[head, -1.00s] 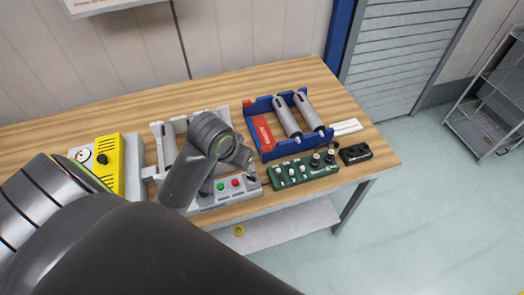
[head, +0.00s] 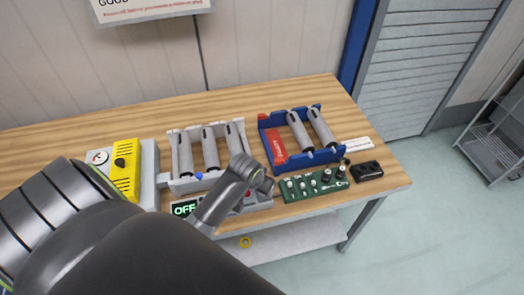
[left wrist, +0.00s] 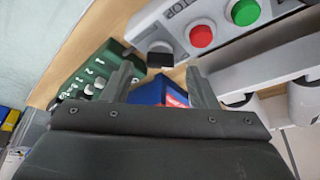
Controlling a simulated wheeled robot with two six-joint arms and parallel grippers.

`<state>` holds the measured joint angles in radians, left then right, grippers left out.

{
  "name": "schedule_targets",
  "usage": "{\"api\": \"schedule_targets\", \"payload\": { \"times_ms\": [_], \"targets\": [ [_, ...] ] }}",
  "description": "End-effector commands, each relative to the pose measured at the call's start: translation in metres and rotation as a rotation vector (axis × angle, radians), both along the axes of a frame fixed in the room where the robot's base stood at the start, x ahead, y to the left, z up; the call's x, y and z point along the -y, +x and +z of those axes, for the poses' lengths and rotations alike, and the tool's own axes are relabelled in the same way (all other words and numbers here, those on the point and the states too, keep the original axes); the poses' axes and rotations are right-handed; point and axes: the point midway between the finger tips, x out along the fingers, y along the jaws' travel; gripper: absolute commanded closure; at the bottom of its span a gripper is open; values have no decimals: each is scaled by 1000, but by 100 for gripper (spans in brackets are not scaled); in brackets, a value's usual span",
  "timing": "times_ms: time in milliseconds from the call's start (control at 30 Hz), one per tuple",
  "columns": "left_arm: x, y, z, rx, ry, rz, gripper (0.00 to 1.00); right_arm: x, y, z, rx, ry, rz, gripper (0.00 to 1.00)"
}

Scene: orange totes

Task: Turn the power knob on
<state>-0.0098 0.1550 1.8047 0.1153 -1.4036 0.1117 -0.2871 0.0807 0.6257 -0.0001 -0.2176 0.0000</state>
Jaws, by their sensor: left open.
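A grey control box (left wrist: 222,42) with a red button (left wrist: 201,36), a green button (left wrist: 244,12) and a black knob (left wrist: 160,54) fills the top of the left wrist view. In the head view, its display (head: 185,208) reads OFF, and my arm covers much of the box. My left gripper (left wrist: 165,88) is open and empty. Its fingers point towards the box, with the black knob just beyond and between the fingertips in the picture; I see no contact. In the head view the left gripper (head: 262,183) is above the box's right end. My right gripper is not in view.
A green panel (head: 305,205) with several knobs sits right of the box. Behind are a grey rack (head: 180,188) and a blue rack (head: 268,128) holding cylinders. A yellow box (head: 126,170) stands left, a black box (head: 366,171) right. The table's back strip is clear.

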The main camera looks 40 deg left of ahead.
Motion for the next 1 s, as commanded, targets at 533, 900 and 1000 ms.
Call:
{"api": "schedule_targets", "payload": {
  "times_ms": [533, 900, 1000],
  "targets": [
    [0, 9, -20, 2, 0, 0, 47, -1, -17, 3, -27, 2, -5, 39],
    [-1, 9, -20, 2, 0, 0, 85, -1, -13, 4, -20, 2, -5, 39],
    [-1, 9, -20, 2, 0, 0, 92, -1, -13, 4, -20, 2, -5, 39]
  ]
}}
